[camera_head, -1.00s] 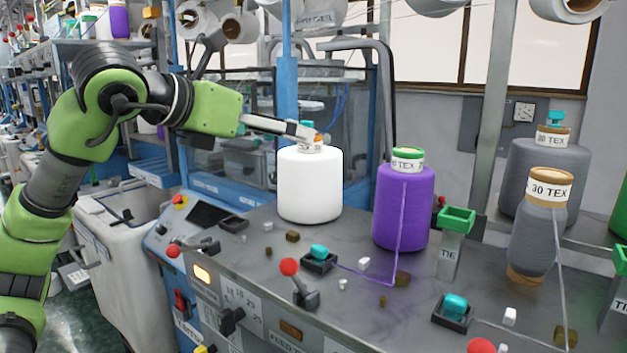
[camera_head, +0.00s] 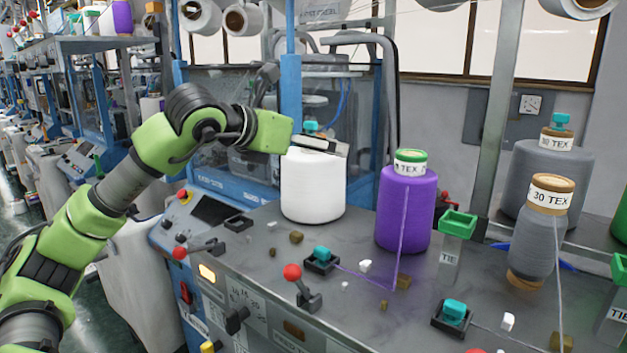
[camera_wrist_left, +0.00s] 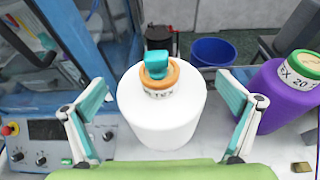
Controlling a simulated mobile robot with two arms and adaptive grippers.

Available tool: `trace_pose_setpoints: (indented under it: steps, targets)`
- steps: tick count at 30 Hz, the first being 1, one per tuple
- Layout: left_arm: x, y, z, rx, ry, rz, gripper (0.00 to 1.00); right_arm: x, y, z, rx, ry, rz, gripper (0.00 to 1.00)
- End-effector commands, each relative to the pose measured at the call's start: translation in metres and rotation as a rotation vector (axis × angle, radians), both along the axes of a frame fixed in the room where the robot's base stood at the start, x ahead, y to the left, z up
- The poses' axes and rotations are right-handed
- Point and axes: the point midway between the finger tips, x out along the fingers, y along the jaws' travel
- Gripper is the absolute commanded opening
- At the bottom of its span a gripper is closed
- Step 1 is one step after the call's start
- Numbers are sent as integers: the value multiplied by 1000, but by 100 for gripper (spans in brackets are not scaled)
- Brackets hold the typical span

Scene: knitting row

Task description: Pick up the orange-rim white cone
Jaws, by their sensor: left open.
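The white cone (camera_head: 313,190) stands upright on the grey machine top. Its orange rim (camera_wrist_left: 174,76), label and a teal piece on top show in the left wrist view; my gripper hides the rim in the head view. My left gripper (camera_head: 322,146) is at the cone's top. In the left wrist view my left gripper (camera_wrist_left: 161,90) is open, with one finger on each side of the cone and visible gaps between. It holds nothing. My right gripper is not in view.
A purple cone (camera_head: 406,208) with a green rim stands close to the right. Grey cones (camera_head: 538,232) are farther right. A red-knobbed lever (camera_head: 303,287) and small blocks lie in front. A blue post (camera_head: 290,95) rises behind the white cone.

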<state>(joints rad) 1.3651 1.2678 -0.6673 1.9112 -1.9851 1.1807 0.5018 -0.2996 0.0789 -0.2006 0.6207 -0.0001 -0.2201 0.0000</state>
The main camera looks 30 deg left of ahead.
Motion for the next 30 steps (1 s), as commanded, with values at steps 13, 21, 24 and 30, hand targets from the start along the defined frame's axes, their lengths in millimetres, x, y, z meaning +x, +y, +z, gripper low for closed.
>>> trace_pose_setpoints:
  steps: [13,21,24,30]
  targets:
    - [0,0,-2,-1,4,0,0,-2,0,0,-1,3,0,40]
    - [0,0,0,-1,1,-1,0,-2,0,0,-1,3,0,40]
    - [0,0,1,-1,2,-1,0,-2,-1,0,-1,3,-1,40]
    - [0,-1,17,-3,-3,-1,0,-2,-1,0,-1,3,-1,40]
